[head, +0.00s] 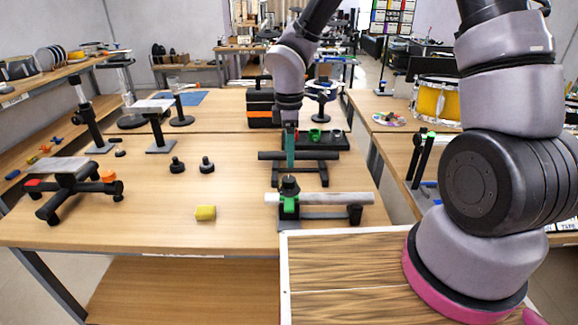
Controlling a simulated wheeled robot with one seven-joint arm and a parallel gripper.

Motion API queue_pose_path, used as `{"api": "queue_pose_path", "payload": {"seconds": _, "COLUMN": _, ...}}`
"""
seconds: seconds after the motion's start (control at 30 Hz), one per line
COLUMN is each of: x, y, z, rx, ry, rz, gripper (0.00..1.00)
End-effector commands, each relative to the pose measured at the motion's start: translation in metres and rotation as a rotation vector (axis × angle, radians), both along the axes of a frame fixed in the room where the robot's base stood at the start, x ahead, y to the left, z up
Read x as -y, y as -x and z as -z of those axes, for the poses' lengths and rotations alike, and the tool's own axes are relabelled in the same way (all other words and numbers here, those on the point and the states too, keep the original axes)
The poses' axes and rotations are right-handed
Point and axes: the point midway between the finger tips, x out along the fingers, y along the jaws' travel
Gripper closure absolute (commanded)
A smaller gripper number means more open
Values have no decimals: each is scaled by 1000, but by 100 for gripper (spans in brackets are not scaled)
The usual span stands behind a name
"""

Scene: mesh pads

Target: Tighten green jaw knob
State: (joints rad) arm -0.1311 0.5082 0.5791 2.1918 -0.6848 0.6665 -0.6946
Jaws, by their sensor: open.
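A small clamp with a green jaw (289,207) stands on the table near its front edge, right of centre. A dark knob (289,185) sits on top of the green jaw. A silver bar (338,198) runs right from the clamp to a black support. My gripper (290,165) comes down from above, with teal-green fingers pointing down just over the knob. From this view the fingers line up one behind the other, so the gap between them is hidden. I cannot tell whether they touch the knob.
A black stand (313,170) is close behind the clamp. The wooden table (150,215) is clear around the yellow block.

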Motion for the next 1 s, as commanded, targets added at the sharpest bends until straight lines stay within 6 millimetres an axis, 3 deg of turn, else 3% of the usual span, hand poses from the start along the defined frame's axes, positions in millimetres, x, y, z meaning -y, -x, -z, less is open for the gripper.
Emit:
{"api": "queue_pose_path", "payload": {"seconds": 0.2, "x": 0, "y": 0, "z": -24, "rx": 1, "ry": -1, "rz": 1, "gripper": 19}}
{"api": "queue_pose_path", "payload": {"seconds": 0.67, "x": 7, "y": -2, "z": -34, "rx": 12, "ry": 5, "rz": 37, "gripper": 19}}
{"api": "queue_pose_path", "payload": {"seconds": 0.77, "x": 25, "y": -7, "z": -54, "rx": 49, "ry": 15, "rz": 144, "gripper": 19}}
{"api": "queue_pose_path", "payload": {"seconds": 1.0, "x": 96, "y": -6, "z": -136, "rx": 181, "ry": -11, "rz": 623, "gripper": 19}}
